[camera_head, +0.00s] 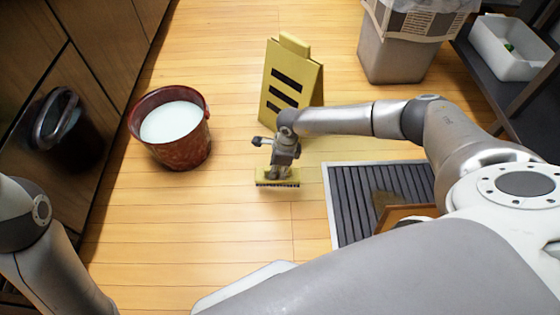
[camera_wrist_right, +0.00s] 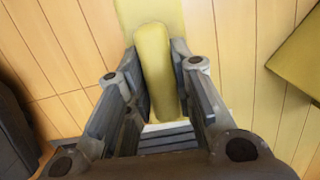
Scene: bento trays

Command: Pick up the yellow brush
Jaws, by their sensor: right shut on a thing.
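The yellow brush (camera_head: 262,177) is on or just above the wooden floor in the middle of the head view, with dark bristles along its lower edge. My right gripper (camera_head: 279,168) is right over it, pointing down. In the right wrist view, the brush's yellow handle (camera_wrist_right: 155,65) stands between the two fingers of my right gripper (camera_wrist_right: 158,88), which are shut on it. I cannot tell whether the bristles touch the floor. Of my left arm only a link shows at the left edge; its gripper is out of view.
A red bucket (camera_head: 183,152) of whitish liquid stands to the left. A yellow folding sign (camera_head: 288,82) stands just behind the brush. A dark grated mat (camera_head: 346,205) lies to the right. A lined bin (camera_head: 393,55) and a shelf with a white tub (camera_head: 507,62) are at the back right.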

